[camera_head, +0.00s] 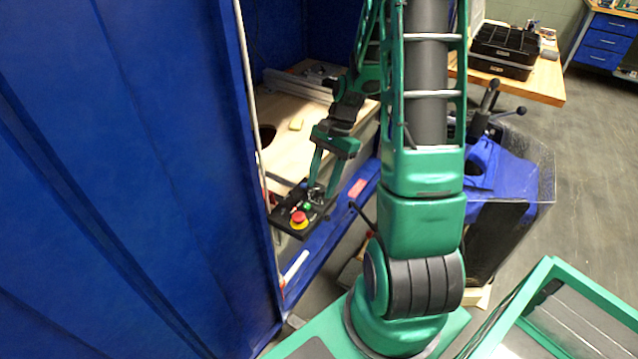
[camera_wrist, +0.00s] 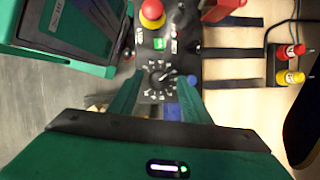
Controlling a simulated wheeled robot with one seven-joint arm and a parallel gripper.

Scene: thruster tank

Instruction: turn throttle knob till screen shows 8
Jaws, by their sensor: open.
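The throttle knob (camera_wrist: 160,75) is a small black knob ringed by pale dial marks on a black control panel (camera_head: 283,213). In the wrist view, my gripper (camera_wrist: 158,86) is open, with one green finger on each side of the knob. I cannot tell whether the fingers touch it. In the head view, my gripper (camera_head: 315,190) is low over the panel, and the knob is hidden. I cannot read a number on any screen.
A red emergency stop (camera_wrist: 152,12) on yellow also shows in the head view (camera_head: 299,219). A blue part (camera_wrist: 191,81) is close to the right finger. Red and yellow connectors (camera_wrist: 291,77) stand farther right. A blue wall (camera_head: 130,180) rises left of the panel.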

